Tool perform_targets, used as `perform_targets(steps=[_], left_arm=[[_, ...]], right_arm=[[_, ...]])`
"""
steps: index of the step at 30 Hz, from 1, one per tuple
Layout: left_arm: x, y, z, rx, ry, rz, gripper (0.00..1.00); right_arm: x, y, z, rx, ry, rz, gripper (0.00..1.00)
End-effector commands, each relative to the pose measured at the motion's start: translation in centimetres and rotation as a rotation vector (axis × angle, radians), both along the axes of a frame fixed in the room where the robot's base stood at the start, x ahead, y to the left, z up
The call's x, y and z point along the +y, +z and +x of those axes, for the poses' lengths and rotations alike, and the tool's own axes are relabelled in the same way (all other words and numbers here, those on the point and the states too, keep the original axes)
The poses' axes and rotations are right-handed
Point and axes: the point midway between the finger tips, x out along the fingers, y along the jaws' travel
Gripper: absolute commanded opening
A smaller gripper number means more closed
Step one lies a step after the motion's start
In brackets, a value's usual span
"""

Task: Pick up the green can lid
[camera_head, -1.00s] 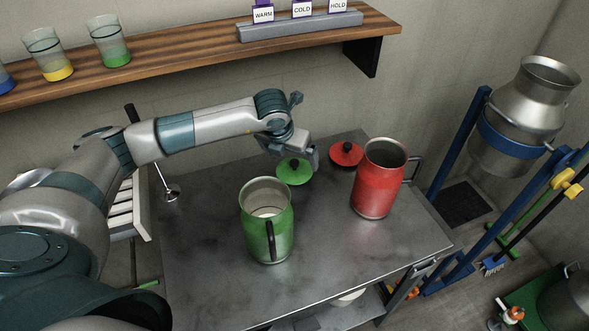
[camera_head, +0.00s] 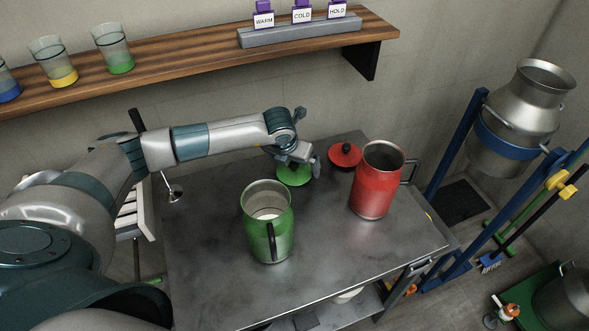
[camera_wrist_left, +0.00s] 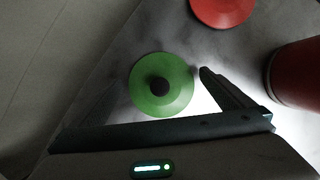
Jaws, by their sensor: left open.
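The green can lid (camera_head: 294,176) is a round disc with a dark knob, lying on the grey metal table (camera_head: 200,270) behind the open green can (camera_head: 267,235). My left gripper (camera_head: 303,164) is over the lid and hides part of it and its knob in the head view. In the left wrist view the green lid (camera_wrist_left: 161,87) shows whole, knob toward the camera, in front of the gripper. The gripper is open and empty. Whether a finger touches the lid cannot be told. My right gripper is not in view.
A red lid (camera_head: 345,154) lies just right of the green lid, and a red can (camera_head: 377,182) stands right of it. A wooden shelf (camera_head: 190,52) with beakers runs along the wall. The table's left front is clear.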

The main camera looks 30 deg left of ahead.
Motion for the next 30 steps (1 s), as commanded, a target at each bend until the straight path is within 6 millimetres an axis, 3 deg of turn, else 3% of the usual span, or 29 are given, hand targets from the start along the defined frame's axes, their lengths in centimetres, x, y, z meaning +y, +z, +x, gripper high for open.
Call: perform_targets(steps=[13,18,30], left_arm=[[0.0,-0.02,0.01,0.0,0.0,0.0,1.0],[0.01,-0.01,0.0,0.0,0.0,0.0,0.64],[-0.02,0.46,0.07,-0.002,0.0,-0.001,0.64]], right_arm=[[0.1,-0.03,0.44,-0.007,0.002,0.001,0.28],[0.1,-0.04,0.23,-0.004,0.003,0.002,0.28],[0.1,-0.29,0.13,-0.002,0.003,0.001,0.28]])
